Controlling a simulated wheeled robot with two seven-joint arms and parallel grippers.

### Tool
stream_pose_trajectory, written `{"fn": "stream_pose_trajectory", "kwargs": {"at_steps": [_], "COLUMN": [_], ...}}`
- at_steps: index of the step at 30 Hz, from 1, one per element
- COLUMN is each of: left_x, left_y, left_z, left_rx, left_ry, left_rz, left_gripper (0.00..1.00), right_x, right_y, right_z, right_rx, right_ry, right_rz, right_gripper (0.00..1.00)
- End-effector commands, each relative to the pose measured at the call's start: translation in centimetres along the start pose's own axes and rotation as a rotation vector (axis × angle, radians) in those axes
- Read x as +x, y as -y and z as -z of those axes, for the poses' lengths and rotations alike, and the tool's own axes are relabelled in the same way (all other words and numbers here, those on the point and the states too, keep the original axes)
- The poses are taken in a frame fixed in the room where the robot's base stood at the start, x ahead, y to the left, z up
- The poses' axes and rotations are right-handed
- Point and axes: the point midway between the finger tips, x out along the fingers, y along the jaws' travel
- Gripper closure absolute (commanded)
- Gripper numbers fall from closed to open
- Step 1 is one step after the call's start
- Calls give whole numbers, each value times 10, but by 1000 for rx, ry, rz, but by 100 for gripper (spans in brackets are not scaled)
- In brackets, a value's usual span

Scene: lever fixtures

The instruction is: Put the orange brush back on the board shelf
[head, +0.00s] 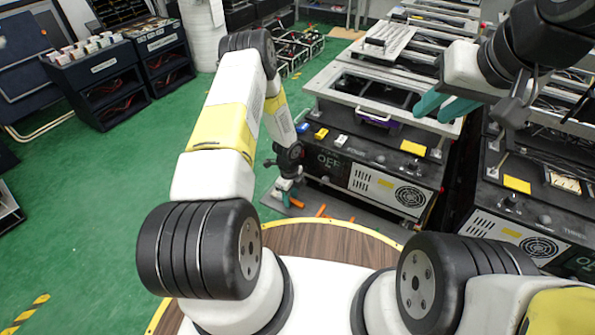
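A small orange piece (296,202), perhaps the orange brush, shows right at the fingertips of my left gripper (286,188). Another orange piece (321,211) lies just to its right on a low grey board (345,211) at the foot of the machine. Which of these is the brush is too small to tell. My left gripper points down over the left end of this board, and whether its fingers are closed on the orange piece is unclear. My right gripper (436,108) has teal fingers spread apart, empty, above the right side of the machine top.
A machine with an "OFF" panel (333,160) stands behind the board, with blue, yellow and white blocks on its front ledge. A second machine (520,225) stands at the right. Dark bins (110,90) stand at the far left.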

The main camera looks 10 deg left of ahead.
Motion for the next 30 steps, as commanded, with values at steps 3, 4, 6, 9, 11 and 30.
{"fn": "stream_pose_trajectory", "kwargs": {"at_steps": [3, 4, 6, 9, 11, 30], "left_x": [0, 0, -2, -11, -20, -129], "left_y": [0, 0, 0, 0, 1, 1], "left_z": [0, 0, 0, 0, -1, -2], "left_rx": [0, 0, 0, 0, -1, -16], "left_ry": [0, 0, 0, 0, 1, 5], "left_rz": [0, 0, 0, 1, 2, 5], "left_gripper": [61, 61, 61, 61, 61, 61], "right_x": [0, 0, 0, 0, 0, 0], "right_y": [0, 0, 0, 0, 0, 0], "right_z": [0, 0, 0, 0, 0, 0], "right_rx": [0, 0, 0, 0, 0, 0], "right_ry": [0, 0, 0, 0, 0, 0], "right_rz": [0, 0, 0, 0, 0, 0], "right_gripper": [70, 70, 70, 70, 70, 70]}}
